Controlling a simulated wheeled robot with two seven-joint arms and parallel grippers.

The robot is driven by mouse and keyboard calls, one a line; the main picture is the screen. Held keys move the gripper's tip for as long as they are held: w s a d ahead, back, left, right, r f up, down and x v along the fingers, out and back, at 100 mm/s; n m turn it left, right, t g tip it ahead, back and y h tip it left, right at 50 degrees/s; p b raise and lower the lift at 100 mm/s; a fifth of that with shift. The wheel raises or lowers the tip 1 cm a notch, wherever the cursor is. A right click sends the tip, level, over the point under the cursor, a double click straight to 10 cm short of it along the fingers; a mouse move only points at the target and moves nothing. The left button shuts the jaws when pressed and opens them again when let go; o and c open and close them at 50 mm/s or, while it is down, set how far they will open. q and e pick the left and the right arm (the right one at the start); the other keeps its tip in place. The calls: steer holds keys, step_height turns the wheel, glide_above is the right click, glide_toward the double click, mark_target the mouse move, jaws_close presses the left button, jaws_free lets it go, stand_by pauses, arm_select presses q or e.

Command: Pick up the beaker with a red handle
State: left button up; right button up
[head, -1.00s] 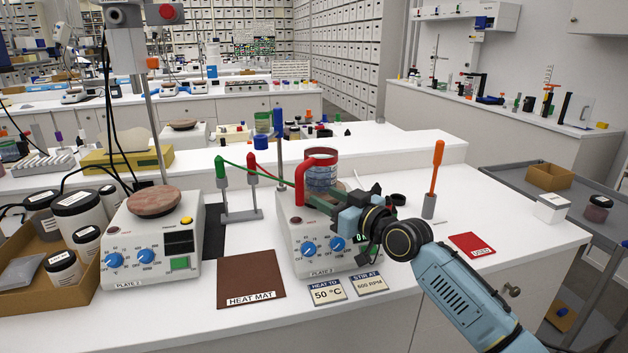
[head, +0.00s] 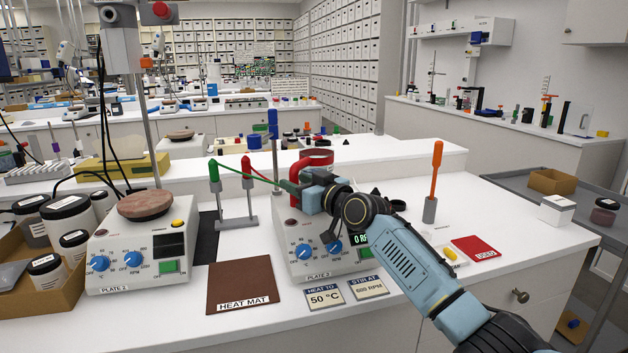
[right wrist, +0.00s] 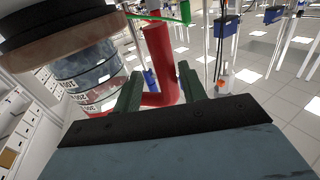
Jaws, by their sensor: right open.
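The beaker (head: 318,156) has a red rim and a red handle and stands on the right hot plate (head: 304,262). In the head view my right gripper (head: 290,187) is at its handle and hides most of the beaker's body. In the right wrist view the red handle (right wrist: 157,50) shows between the two dark green fingers (right wrist: 158,76) of the open gripper. The graduated glass body (right wrist: 90,75) is to the left of the fingers there. I cannot tell whether a finger touches the handle. My left gripper is not in view.
A stand with green and red holders (head: 236,195) is just left of the beaker, with a green lead running toward it. An orange-handled tool (head: 434,180) stands to the right. A brown heat mat (head: 240,283) lies in front. A red card (head: 474,249) lies at right.

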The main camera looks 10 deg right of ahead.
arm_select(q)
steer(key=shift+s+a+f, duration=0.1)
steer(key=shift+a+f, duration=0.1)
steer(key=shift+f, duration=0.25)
arm_select(e)
steer(key=shift+f, duration=0.5)
jaws_close()
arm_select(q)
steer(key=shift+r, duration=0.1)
arm_select(e)
steer(key=shift+r, duration=0.2)
